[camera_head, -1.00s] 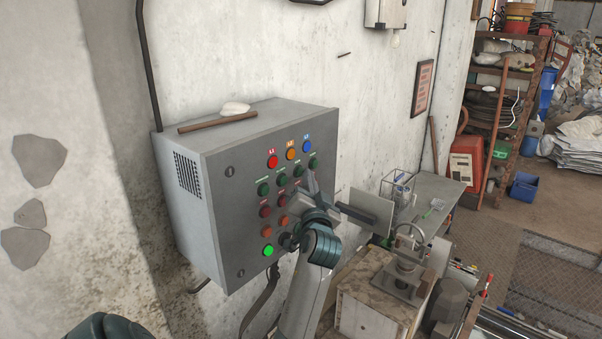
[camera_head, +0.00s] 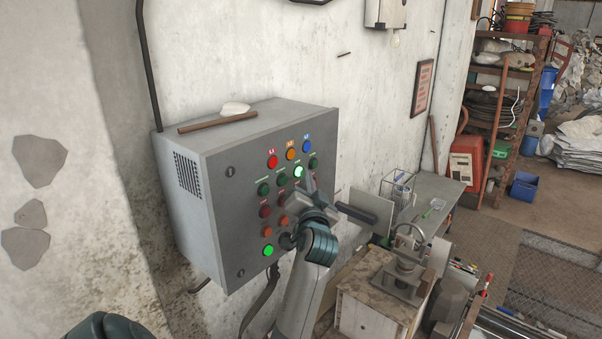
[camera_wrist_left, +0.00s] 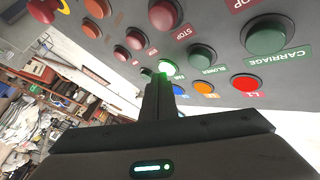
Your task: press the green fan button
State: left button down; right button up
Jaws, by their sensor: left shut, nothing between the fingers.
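The green fan button (camera_head: 299,171) is lit bright on the front of the grey control box (camera_head: 252,193), in the upper row of green buttons. In the left wrist view the lit fan button (camera_wrist_left: 166,68) sits just beyond my fingertips, with a small "FAN" label beside it. My left gripper (camera_head: 309,182) is shut and empty, its tip at the fan button in the left wrist view (camera_wrist_left: 161,80). The fingers hide part of the button's edge, so I cannot tell whether they touch it. My right gripper is not in view.
Close by are the green blower button (camera_wrist_left: 201,55), the carriage button (camera_wrist_left: 270,36) and several red stop buttons. Another lit green button (camera_head: 268,250) is low on the panel. A workbench with a metal fixture (camera_head: 405,272) stands right of my arm.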

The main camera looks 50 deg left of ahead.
pick_arm(q)
jog(key=shift+d, duration=0.15)
dwell(0.4)
jog(key=shift+d, duration=0.65)
jog(key=shift+w, duration=0.1)
jog(key=shift+w+d+b, duration=0.15)
jog(key=shift+d+b, duration=0.05)
jog(key=shift+d, duration=1.05)
jog(key=shift+w+d+b, duration=0.1)
jog(key=shift+d+b, duration=0.1)
jog(key=shift+d, duration=1.05)
jog(key=shift+f, duration=0.1)
